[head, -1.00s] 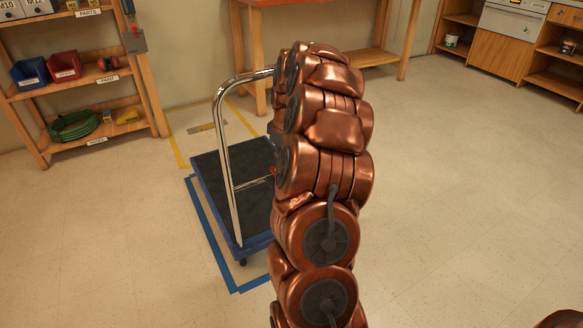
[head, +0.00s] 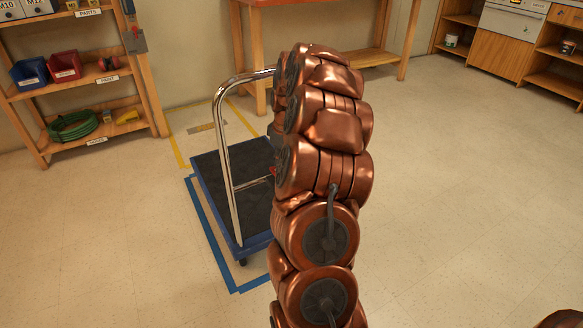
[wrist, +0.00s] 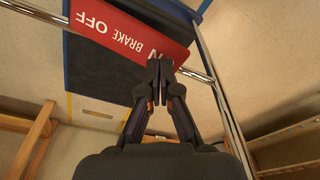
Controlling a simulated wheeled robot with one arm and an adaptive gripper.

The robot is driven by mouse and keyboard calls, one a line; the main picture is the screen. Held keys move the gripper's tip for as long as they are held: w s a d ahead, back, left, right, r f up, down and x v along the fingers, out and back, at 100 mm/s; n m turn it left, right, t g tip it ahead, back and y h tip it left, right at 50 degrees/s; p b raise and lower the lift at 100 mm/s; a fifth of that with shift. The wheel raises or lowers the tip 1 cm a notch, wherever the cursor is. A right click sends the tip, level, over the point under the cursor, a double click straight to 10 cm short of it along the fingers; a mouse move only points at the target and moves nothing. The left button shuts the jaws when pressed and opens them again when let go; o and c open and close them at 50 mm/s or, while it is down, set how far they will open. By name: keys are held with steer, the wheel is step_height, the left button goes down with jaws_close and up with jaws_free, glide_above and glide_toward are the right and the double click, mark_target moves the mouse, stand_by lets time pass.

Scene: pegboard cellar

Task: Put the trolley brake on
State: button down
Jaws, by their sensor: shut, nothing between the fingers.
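The trolley (head: 205,178) stands on the floor left of my arm, with a dark deck, blue edges and a chrome push handle (head: 220,130). My arm hides its right part in the head view. In the wrist view a red brake plate (wrist: 125,32) reads "BRAKE OFF", upside down, and sits at the handle's crossbar (wrist: 190,73). My gripper (wrist: 159,66) is shut and empty, its tips at the lower right edge of the red plate, over part of the lettering. I cannot tell whether they touch. In the head view my gripper is hidden behind my arm.
Blue tape (head: 212,238) marks the floor along the trolley's left and front. A wooden shelf (head: 155,95) with bins and a green hose (head: 73,126) stands at the left. A workbench (head: 385,56) is behind. The floor at right is clear.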

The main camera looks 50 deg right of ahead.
steer(key=shift+f, duration=1)
stand_by(0.7)
steer(key=shift+r, duration=0.1)
steer(key=shift+r+p, duration=1.55)
steer(key=shift+r, duration=1.9)
